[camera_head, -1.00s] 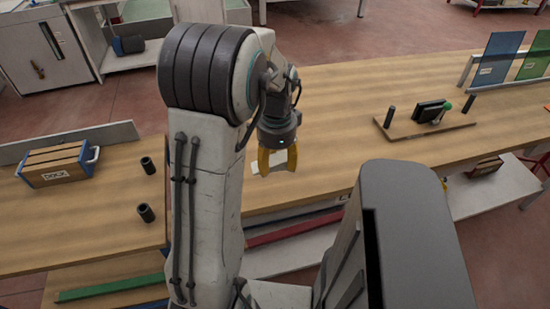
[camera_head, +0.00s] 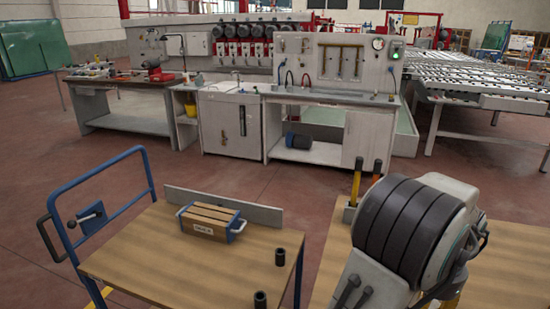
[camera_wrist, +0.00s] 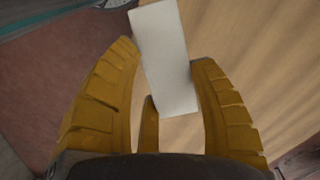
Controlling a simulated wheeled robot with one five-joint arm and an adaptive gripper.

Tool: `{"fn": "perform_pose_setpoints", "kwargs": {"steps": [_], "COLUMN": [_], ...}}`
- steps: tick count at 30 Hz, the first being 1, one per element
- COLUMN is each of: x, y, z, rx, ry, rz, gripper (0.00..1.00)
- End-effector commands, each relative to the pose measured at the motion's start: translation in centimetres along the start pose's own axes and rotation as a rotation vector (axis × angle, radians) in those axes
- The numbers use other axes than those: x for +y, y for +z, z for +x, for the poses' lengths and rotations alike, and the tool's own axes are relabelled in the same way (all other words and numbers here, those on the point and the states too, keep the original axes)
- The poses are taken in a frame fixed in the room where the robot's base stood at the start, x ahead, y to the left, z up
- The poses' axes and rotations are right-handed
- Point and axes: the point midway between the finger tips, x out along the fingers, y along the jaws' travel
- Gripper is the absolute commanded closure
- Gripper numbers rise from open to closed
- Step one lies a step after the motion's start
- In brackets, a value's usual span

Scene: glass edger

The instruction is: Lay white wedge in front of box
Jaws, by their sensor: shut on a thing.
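The white wedge (camera_wrist: 166,60) shows in the wrist view as a pale, flat-faced block between the yellow fingers. My gripper (camera_wrist: 165,70) is shut on it and holds it, with a wooden surface behind. In the head view my gripper is almost wholly out of sight, below the arm at the lower right. The box (camera_head: 208,222), wooden slats with blue ends, pale handles and a white label on its front, stands on the wooden top of a blue-framed cart. The wedge does not show in the head view.
Two dark pegs (camera_head: 281,257) stand on the cart top (camera_head: 160,250), right of the box. A grey upright board (camera_head: 225,206) runs behind the box. Bare wood lies in front of the box.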

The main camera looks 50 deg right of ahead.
Motion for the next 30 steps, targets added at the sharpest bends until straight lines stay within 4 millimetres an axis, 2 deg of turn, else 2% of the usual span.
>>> {"fn": "perform_pose_setpoints", "kwargs": {"steps": [8,11,16,20,23,27,30], "x": [-1.7,-4.2,-8.7,-13.0,-16.6,-21.1,-23.8], "y": [-2.9,-3.0,-1.6,0.7,3.6,8.6,12.6], "z": [-0.5,0.0,1.0,2.0,3.0,4.5,5.5], "rx": [-0.002,-0.002,-0.003,-0.002,-0.003,-0.003,-0.003], "ry": [0.001,0.0,0.001,0.001,0.001,0.001,0.001], "rz": [-0.272,-0.404,-0.581,-0.721,-0.832,-0.982,-1.089], "gripper": [0.8,0.8,0.8,0.8,0.8,0.8,0.8]}}
